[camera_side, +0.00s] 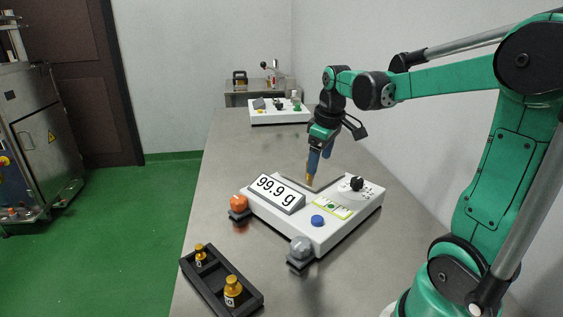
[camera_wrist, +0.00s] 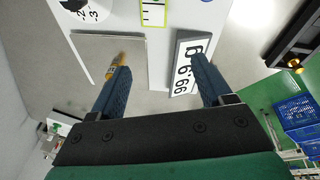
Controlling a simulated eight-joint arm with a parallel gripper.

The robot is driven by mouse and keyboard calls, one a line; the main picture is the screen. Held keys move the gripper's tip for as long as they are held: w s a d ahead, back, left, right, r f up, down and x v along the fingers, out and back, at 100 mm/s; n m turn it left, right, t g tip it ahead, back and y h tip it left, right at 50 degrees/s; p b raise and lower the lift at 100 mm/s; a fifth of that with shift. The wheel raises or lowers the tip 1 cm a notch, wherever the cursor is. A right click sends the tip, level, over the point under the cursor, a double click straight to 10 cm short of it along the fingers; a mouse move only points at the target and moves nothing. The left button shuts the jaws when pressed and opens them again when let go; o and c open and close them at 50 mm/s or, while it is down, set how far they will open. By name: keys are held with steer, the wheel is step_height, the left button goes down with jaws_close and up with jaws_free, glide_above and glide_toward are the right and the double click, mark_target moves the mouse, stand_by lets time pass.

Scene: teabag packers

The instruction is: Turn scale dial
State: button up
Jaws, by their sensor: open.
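The white scale (camera_side: 345,222) stands on the bench, with a display (camera_side: 276,194) reading 99.9 g. A black dial (camera_side: 357,184) sits on its right part, with printed marks around it. In the wrist view the dial (camera_wrist: 73,4) is cut by the top edge, with figures beside it. My gripper (camera_side: 314,172) is above the scale's weighing plate, behind and left of the dial. In the wrist view my gripper (camera_wrist: 160,72) is open. An amber vial (camera_wrist: 119,61) shows at its left fingertip, over the plate (camera_wrist: 100,46); contact is unclear.
A blue button (camera_side: 317,220) and green-yellow label lie on the scale's front. An orange knob (camera_side: 239,203) and grey knob (camera_side: 300,246) flank it. A black tray (camera_side: 214,281) with two amber vials lies in front. Another white device (camera_side: 280,117) stands farther back; bench between is clear.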

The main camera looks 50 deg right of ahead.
steer(key=g+y, duration=0.1)
steer(key=g, duration=0.1)
glide_above(357, 179)
step_height(357, 179, down, 3)
steer(key=shift+w+a+r, duration=0.15)
steer(key=shift+r, duration=0.05)
steer(key=shift+d+f, duration=0.2)
steer(key=shift+f, duration=2.75)
jaws_close()
